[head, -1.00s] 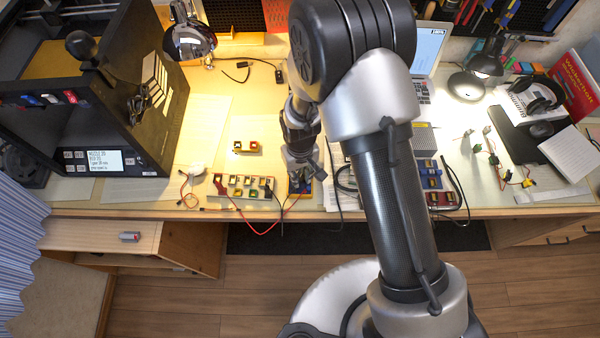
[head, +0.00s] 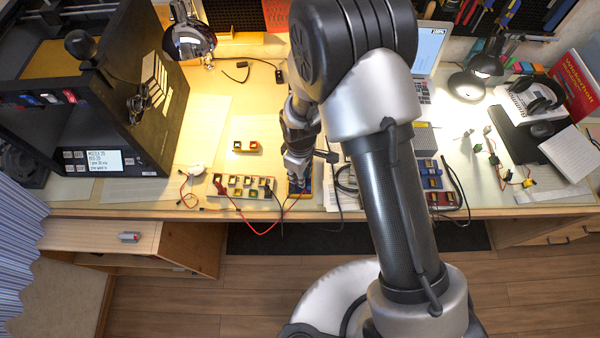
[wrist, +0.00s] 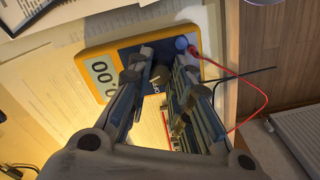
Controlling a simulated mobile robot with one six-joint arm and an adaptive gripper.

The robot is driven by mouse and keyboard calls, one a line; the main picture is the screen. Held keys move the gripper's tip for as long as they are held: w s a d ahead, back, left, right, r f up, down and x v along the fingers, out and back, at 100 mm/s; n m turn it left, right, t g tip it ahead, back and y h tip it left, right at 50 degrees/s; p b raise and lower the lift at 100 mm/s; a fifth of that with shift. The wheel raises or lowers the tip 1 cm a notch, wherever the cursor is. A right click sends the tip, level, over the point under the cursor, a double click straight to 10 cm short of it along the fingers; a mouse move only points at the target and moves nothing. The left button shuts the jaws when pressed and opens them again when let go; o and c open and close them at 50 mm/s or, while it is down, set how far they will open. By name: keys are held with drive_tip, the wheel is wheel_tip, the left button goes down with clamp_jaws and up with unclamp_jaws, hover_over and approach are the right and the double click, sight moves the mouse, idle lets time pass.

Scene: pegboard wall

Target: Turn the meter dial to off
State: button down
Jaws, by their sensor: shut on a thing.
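The meter (wrist: 95,54) has a yellow case and a dark blue face, and lies on the bench in the wrist view. Its lit display (wrist: 103,75) shows zeros. The dark dial (wrist: 160,73) sits between my gripper's fingertips (wrist: 162,70), which are shut on it. The fingers hide much of the face and the dial markings, so I cannot read the dial setting. In the head view my gripper (head: 298,178) points down over the meter (head: 307,187), mostly covering it.
Red and black leads (wrist: 240,76) run from the meter's jacks. A rack of small blocks (head: 240,186) stands just left of the meter, by the bench's front edge. A laptop (head: 428,55) and lamps are behind. A 3D printer (head: 150,120) stands at left.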

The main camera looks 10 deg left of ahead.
drive_tip(key=shift+n, duration=0.4)
drive_tip(key=c, duration=1.4)
unclamp_jaws()
wheel_tip(320, 180, up, 12)
